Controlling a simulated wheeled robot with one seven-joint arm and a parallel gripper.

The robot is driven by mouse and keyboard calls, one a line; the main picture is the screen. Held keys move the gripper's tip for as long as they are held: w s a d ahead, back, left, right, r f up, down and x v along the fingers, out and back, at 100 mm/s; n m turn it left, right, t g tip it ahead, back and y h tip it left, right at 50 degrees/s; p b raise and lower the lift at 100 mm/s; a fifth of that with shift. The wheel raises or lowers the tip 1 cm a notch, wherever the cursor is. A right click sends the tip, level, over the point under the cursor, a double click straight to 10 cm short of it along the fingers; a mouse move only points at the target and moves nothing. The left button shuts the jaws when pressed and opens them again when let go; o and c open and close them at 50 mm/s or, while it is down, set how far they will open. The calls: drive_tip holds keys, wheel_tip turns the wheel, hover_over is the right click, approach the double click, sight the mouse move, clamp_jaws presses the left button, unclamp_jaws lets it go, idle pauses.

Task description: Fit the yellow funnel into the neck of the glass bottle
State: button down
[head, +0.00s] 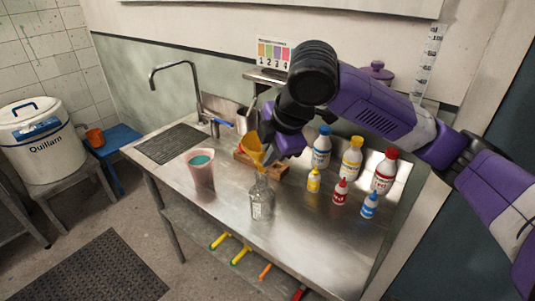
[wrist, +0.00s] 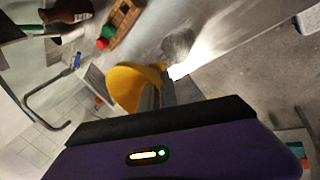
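The yellow funnel (head: 253,147) is tilted in the head view, and its narrow end points down toward the bottle. My gripper (head: 267,153) is at the funnel's right side and appears shut on its wall. In the wrist view the funnel (wrist: 132,85) lies against the fingers (wrist: 160,97). A grey, see-through shape in the wrist view may be the bottle.
A pink beaker with teal liquid (head: 201,178) stands left of the bottle. A wooden rack (head: 281,167) is behind. Several capped bottles, including a red-capped one (head: 384,171), stand at the right. The sink (head: 172,143) and tap (head: 196,88) are at the left. The table front is clear.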

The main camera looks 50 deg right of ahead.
drive_tip(key=shift+f+b, duration=1.15)
drive_tip(key=shift+f, duration=0.5)
drive_tip(key=shift+f, duration=0.1)
drive_tip(key=c, duration=1.5)
unclamp_jaws()
drive_tip(key=shift+c, duration=0.2)
drive_tip(key=d+v, duration=0.1)
drive_tip(key=v, duration=0.6)
drive_tip(key=shift+s+a+r, duration=0.15)
drive_tip(key=shift+a+r, duration=0.25)
drive_tip(key=shift+a, duration=0.15)
